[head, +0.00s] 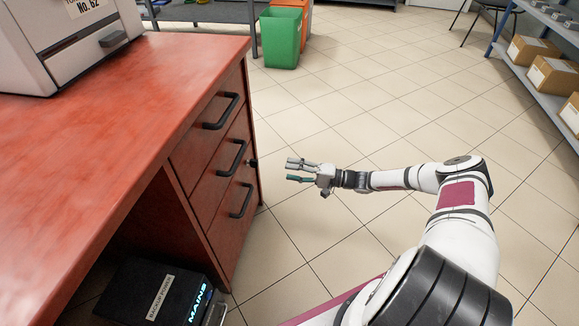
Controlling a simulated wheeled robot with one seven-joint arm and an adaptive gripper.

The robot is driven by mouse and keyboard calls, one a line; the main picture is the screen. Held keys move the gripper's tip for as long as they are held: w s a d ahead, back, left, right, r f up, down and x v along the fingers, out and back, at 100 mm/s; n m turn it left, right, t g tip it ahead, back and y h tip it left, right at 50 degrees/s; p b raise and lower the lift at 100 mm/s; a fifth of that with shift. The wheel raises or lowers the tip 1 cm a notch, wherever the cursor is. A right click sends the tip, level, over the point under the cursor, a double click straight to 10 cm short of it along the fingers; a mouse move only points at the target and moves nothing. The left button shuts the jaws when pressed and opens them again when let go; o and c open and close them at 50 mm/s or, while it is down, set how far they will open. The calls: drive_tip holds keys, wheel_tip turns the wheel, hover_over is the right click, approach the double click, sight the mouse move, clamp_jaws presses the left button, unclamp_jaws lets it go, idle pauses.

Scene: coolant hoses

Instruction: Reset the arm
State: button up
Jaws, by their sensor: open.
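My gripper (290,171) is open, with its fingers pointing left and apart. Nothing shows between them. It hangs in front of the drawer side of a red-topped desk (120,110), to the right of the drawers. My white arm (455,225) reaches in from the lower right, bends at the elbow and runs left to the gripper.
The desk has three drawers with dark handles (232,158), all closed. A black box (155,295) marked MAINS sits under it. A white machine (75,40) stands on top. A green bin (281,38) and a shelf with cardboard boxes (552,78) stand farther back. The tiled floor between is clear.

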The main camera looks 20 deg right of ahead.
drive_tip(key=s+a+r+n+g+h, duration=0.35)
drive_tip(key=s+r+g, duration=0.2)
drive_tip(key=r, duration=0.45)
drive_tip(key=s+a+r+n+g+h, duration=0.2)
drive_tip(key=s+a+r+g+h, duration=0.15)
drive_tip(key=s+r, duration=0.45)
drive_tip(key=s+a+r+n+g+h, duration=0.25)
drive_tip(key=s+a+r+g, duration=0.2)
drive_tip(key=r, duration=0.85)
drive_tip(key=s+r+h, duration=0.4)
drive_tip(key=s+r, duration=0.6)
drive_tip(key=s, duration=0.4)
drive_tip(key=s+d+r+m+t+h, duration=0.1)
drive_tip(key=s+m+t, duration=0.15)
drive_tip(key=s, duration=1.05)
wheel_tip(320, 180, up, 35)
drive_tip(key=n+t+p, duration=0.1)
drive_tip(key=t+p, duration=0.3)
drive_tip(key=p, duration=2.9)
drive_tip(key=shift+d+r+t, duration=0.15)
drive_tip(key=shift+d+t, duration=0.15)
drive_tip(key=shift+n, duration=0.25)
